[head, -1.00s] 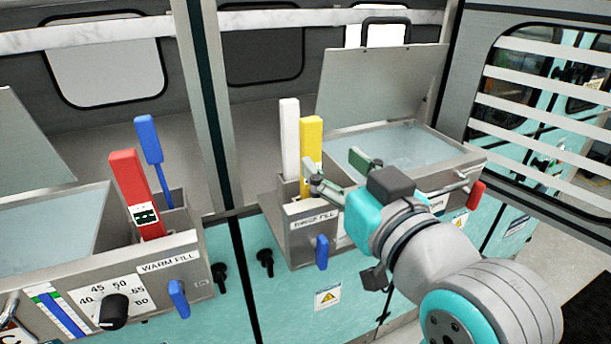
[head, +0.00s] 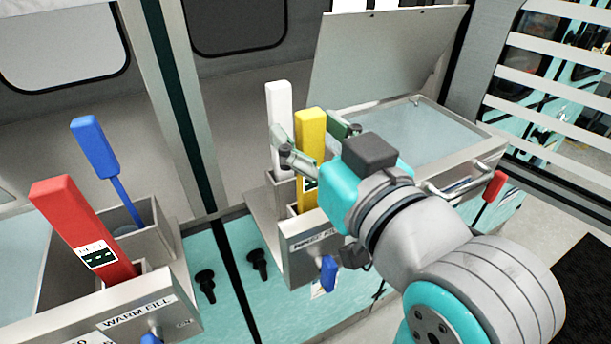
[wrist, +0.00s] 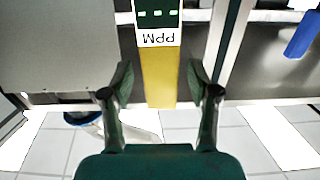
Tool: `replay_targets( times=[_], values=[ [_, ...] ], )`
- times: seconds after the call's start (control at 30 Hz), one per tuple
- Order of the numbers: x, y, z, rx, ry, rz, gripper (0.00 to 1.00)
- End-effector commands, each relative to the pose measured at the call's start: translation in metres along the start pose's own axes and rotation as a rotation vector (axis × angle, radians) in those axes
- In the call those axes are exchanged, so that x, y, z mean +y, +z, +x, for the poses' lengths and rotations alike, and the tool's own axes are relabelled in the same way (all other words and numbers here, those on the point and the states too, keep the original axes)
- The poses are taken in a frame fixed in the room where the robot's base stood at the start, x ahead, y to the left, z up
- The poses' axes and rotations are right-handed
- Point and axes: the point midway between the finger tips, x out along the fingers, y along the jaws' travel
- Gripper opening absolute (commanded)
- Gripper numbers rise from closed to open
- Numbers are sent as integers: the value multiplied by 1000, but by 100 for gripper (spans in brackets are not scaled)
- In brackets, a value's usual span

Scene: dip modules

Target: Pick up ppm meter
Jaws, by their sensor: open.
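The ppm meter is the yellow upright handheld meter (head: 311,135), standing in a steel holder at the front of the right tank. In the wrist view the yellow meter (wrist: 160,82) hangs down the middle, with its PPM label upside down at the top. My gripper (head: 314,143) is open, with a finger to each side of the meter's upper body. The wrist view also shows my gripper (wrist: 160,80) with gaps between both fingers and the meter. The meter's lower end is hidden in the holder.
A white meter (head: 279,125) stands close behind and left of the yellow one. A red meter (head: 85,230) and a blue one (head: 96,148) stand at the left tank. The right tank's raised lid (head: 385,60) is behind. A blue tap handle (head: 328,273) is below.

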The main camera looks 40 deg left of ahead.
Motion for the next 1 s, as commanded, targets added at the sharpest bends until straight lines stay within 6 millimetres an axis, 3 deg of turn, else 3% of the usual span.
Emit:
replay_targets(
  times=[0.13, 0.37, 0.77, 1.0],
  values=[
    [0, 0, 0, 0, 0, 0, 60],
    [0, 0, 0, 0, 0, 0, 3],
    [0, -2, 0, 1, 0, 0, 2],
    [0, -16, 0, 2, 0, -1, 2]
  ],
)
